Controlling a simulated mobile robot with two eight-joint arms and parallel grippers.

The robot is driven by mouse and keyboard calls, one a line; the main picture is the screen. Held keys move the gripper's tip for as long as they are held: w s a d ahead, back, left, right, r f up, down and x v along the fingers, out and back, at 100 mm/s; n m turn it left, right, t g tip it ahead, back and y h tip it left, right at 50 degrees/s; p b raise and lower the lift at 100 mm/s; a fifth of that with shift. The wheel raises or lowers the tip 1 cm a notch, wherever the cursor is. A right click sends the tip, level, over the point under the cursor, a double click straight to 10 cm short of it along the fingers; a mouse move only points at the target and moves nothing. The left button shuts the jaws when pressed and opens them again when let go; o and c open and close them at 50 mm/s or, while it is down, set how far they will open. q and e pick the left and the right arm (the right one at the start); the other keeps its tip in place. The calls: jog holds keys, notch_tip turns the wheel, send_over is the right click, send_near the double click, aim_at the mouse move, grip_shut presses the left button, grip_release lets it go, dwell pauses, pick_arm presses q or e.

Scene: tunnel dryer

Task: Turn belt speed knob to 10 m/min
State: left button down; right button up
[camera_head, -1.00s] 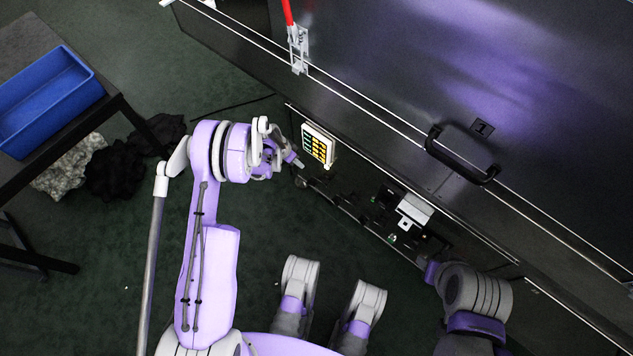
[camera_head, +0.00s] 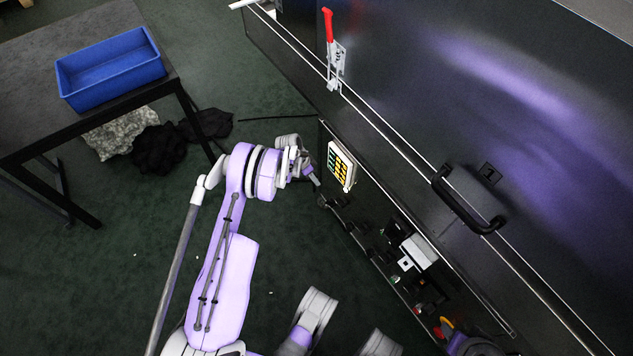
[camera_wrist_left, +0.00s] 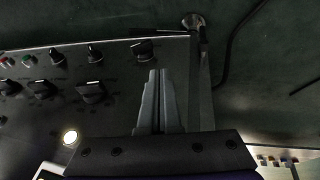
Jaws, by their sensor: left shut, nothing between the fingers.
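A dark control panel (camera_wrist_left: 115,75) carries several black knobs with light pointer marks; their labels are too small to read, so I cannot tell which is the belt speed knob. One knob (camera_wrist_left: 143,50) sits just beyond the fingertips of my left gripper (camera_wrist_left: 157,75) in the left wrist view. The fingers are shut and empty; whether they touch that knob I cannot tell. In the head view my left gripper (camera_head: 318,182) is beside the machine's side, below a small yellow-and-green display (camera_head: 341,166).
A table (camera_head: 60,125) with a blue bin (camera_head: 110,70) stands at the left, dark cloth (camera_head: 158,150) under it. A black handle (camera_head: 465,205) and a red-handled clamp (camera_head: 335,60) project from the machine. A white box (camera_head: 418,252) sits low on its side. Green floor is open around my arm.

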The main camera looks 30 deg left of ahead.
pick_arm(q)
jog(key=b, duration=0.2)
send_near(328, 201)
jog(key=x, duration=0.5)
jog(key=shift+f+b, duration=0.3)
jog(key=shift+f, duration=0.25)
pick_arm(e)
jog(key=shift+s+x, duration=0.25)
jog(key=shift+x, duration=0.9)
pick_arm(q)
jog(key=shift+f, duration=0.1)
pick_arm(e)
jog(key=shift+w, duration=0.5)
